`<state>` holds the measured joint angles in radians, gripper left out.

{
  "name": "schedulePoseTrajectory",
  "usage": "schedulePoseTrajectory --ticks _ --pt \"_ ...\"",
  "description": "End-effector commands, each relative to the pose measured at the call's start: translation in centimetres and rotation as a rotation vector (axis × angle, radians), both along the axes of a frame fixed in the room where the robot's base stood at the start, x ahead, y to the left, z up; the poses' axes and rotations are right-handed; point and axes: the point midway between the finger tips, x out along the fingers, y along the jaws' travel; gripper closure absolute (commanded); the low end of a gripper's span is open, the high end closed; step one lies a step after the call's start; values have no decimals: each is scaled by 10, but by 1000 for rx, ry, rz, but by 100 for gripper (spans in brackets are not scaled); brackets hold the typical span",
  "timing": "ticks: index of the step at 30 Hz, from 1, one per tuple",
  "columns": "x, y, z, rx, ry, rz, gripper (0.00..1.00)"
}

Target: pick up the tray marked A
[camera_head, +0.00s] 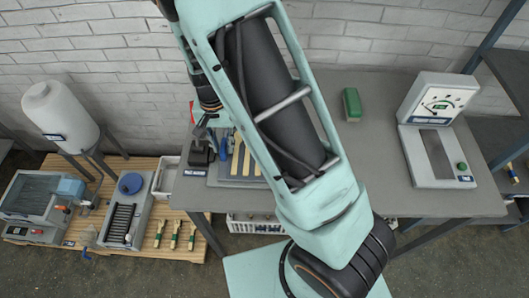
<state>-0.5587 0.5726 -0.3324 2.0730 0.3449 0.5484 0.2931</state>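A dark flat tray (227,178) holding yellowish wooden strips lies on the grey table, left of its middle. My arm covers its right part. I cannot read a letter A on it or on any other tray. My gripper (211,121) is at the end of the dark wrist, above the table near the back left of this tray. It is small and partly merges with the dark objects behind it, so its fingers cannot be made out.
A small black press-like device (198,154) stands left of the tray. A green block (352,104) and a white gauge device (436,130) stand on the table (385,155) to the right. A white crate (255,225) is below. A wooden pallet (95,240) with machines is at left.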

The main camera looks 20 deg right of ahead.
Motion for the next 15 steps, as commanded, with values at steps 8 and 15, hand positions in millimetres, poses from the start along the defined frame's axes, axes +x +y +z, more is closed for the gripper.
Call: schedulePoseTrajectory --ticks 8,15 --pt "0 0 -10 1 0 0 78" --pt "0 0 -10 1 0 0 96"
